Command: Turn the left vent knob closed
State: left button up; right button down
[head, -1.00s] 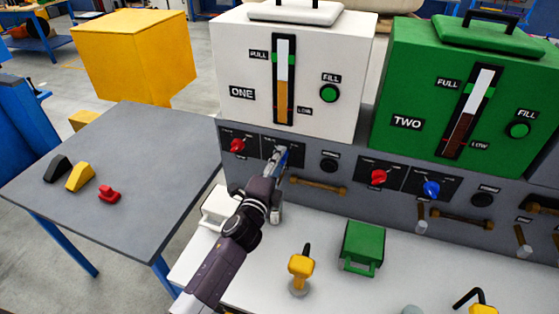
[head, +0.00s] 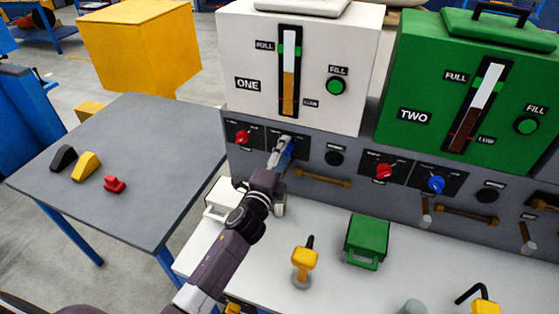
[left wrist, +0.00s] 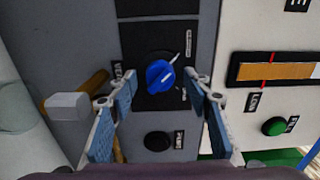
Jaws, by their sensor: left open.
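The left vent knob (left wrist: 160,76) is blue with a white pointer and sits on a black plate. In the left wrist view its pointer tilts to the upper right. My left gripper (left wrist: 157,82) is open, with its blue-padded fingers on either side of the knob; I cannot tell whether they touch it. In the head view my left gripper (head: 284,149) is at the left panel and largely hides this knob. My right gripper is not in view.
A red knob (head: 242,137) is left of the gripper; a black button (head: 334,158) and brown handle (head: 323,178) are to its right. A white box with gauge (head: 240,60) stands above. A green case (head: 367,240) and yellow-handled tool (head: 304,262) stand on the white counter.

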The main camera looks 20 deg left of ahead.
pick_arm(q)
jog(key=s, duration=1.2)
jog(key=shift+a, duration=0.2)
jog(key=shift+f, duration=0.1)
